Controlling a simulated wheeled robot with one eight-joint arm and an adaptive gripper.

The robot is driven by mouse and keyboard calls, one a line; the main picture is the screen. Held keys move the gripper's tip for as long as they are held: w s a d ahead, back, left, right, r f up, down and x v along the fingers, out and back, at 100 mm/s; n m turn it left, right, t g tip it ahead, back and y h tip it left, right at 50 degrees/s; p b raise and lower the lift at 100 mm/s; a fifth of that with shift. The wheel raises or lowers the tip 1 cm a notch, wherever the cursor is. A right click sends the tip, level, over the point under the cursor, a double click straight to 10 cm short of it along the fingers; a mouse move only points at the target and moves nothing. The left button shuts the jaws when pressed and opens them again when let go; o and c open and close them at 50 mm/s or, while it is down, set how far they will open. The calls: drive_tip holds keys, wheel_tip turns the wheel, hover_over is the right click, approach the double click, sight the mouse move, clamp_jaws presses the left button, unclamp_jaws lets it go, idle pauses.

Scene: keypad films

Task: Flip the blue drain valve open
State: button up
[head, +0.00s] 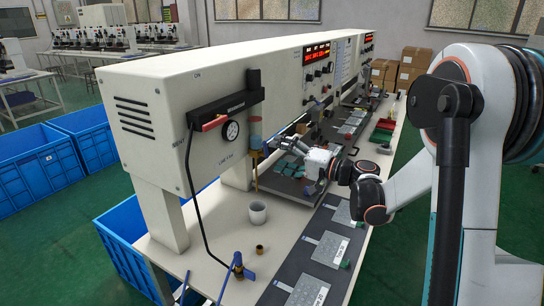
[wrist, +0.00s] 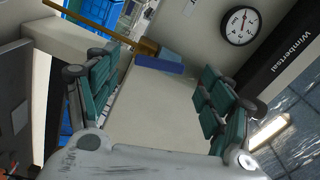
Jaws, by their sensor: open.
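My gripper (head: 289,150) is to the right of the valve in the head view. In the wrist view my gripper (wrist: 160,68) has its teal-padded fingers spread wide, with nothing held. I cannot tell the exact gap from the fingertips to the lever.
A round gauge (head: 231,131) and a black bracket (head: 225,108) are on the machine left of the valve. A white cup (head: 257,212) and a small brass piece (head: 260,249) stand on the bench below. Another blue-handled fitting (head: 240,271) is at the front, with a black hose.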

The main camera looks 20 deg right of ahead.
sight(267, 150)
drive_tip(key=shift+x, duration=1.6)
drive_tip(key=c, duration=1.1)
drive_tip(key=shift+o, duration=0.2)
drive_tip(key=shift+w+d+r+m, duration=0.1)
drive_tip(key=shift+m, duration=0.7)
drive_tip(key=shift+w+d+m, duration=0.1)
drive_tip(key=shift+d+m, duration=0.05)
drive_tip(key=shift+m, duration=0.65)
drive_tip(key=o, duration=1.1)
drive_tip(key=shift+c, duration=0.2)
